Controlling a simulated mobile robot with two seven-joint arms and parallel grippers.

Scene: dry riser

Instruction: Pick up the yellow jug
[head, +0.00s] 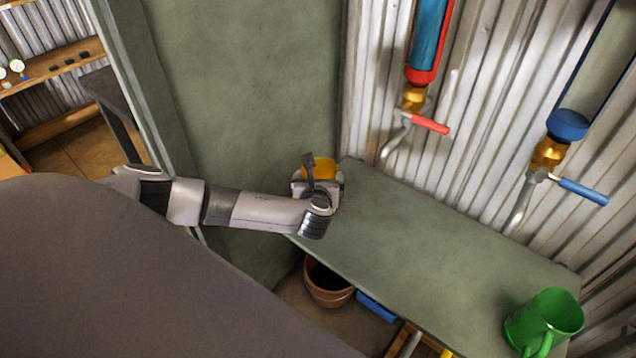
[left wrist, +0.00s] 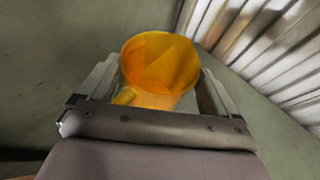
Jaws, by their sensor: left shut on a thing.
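The yellow jug (head: 319,166) is at the far left corner of the green bench, mostly hidden behind my left gripper (head: 316,187) in the head view. In the left wrist view the jug (left wrist: 160,62) shows its open round mouth, and it looks empty. Its handle points toward the wrist. My left gripper (left wrist: 160,90) has one finger on each side of the jug and is shut on it. I cannot tell whether the jug's base touches the bench. My right gripper is not in view.
The green bench (head: 420,235) is clear in its middle. A green jug (head: 541,320) stands at its right end. A red-handled tap (head: 429,125) and a blue-handled tap (head: 583,191) hang on the corrugated wall. A brown bucket (head: 326,290) is below the bench. A green wall panel (head: 250,80) stands close behind the left arm.

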